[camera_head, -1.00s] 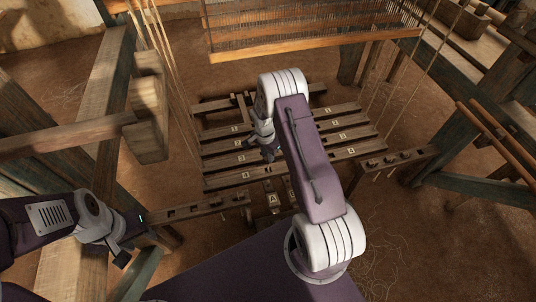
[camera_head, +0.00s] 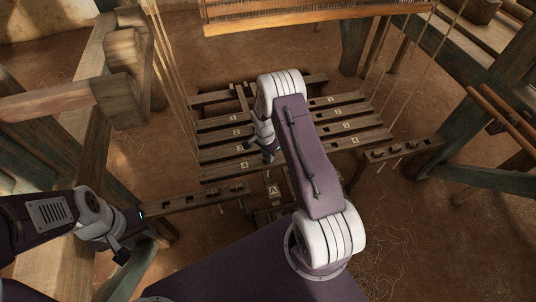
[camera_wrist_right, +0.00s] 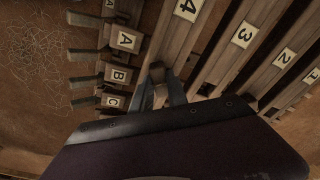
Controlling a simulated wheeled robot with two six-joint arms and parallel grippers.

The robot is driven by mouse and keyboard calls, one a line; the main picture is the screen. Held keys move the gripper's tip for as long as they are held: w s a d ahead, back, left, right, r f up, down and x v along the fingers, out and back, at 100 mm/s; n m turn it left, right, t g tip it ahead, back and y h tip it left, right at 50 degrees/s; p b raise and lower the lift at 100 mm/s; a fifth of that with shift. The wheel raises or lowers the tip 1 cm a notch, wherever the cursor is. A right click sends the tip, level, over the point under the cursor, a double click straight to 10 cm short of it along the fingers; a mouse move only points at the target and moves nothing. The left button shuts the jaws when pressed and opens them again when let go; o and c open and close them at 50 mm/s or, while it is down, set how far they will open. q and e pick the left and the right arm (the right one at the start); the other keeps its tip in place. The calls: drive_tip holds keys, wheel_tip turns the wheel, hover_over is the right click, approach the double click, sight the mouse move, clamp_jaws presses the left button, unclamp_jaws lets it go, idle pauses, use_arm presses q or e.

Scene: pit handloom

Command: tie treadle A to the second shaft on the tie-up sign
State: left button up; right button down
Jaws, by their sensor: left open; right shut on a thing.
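Treadle A (camera_head: 273,190), a wooden bar with a pale "A" label, is partly hidden by my right arm in the head view. The second shaft (camera_wrist_right: 287,57) is a bar labelled "2", right of the gripper beyond shafts 3 (camera_wrist_right: 243,34) and 4 (camera_wrist_right: 187,8). My right gripper (camera_head: 268,155) is shut on a small brown piece (camera_wrist_right: 160,95), too dark to identify, near shaft 4. My left gripper (camera_head: 120,252) is open and empty. No tie-up sign is visible.
A slotted wooden rail (camera_head: 205,196) lies left of the treadles, and another (camera_head: 405,149) lies to the right. Hanging cords (camera_head: 172,65) and heavy loom posts flank the shafts. A reed frame (camera_head: 315,17) hangs at the back.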

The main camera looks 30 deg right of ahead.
idle(0.4)
drive_tip(key=c, duration=1.2)
unclamp_jaws()
drive_tip(key=shift+c, duration=0.2)
drive_tip(key=r+p, duration=0.1)
drive_tip(key=r, duration=0.1)
drive_tip(key=r+p, duration=0.2)
drive_tip(key=r, duration=0.1)
drive_tip(key=r+p, duration=0.1)
drive_tip(key=r, duration=0.2)
drive_tip(key=shift+s+a+r, duration=0.1)
drive_tip(key=shift+a+r, duration=0.1)
drive_tip(key=shift+a, duration=0.15)
drive_tip(key=shift+r, duration=0.35)
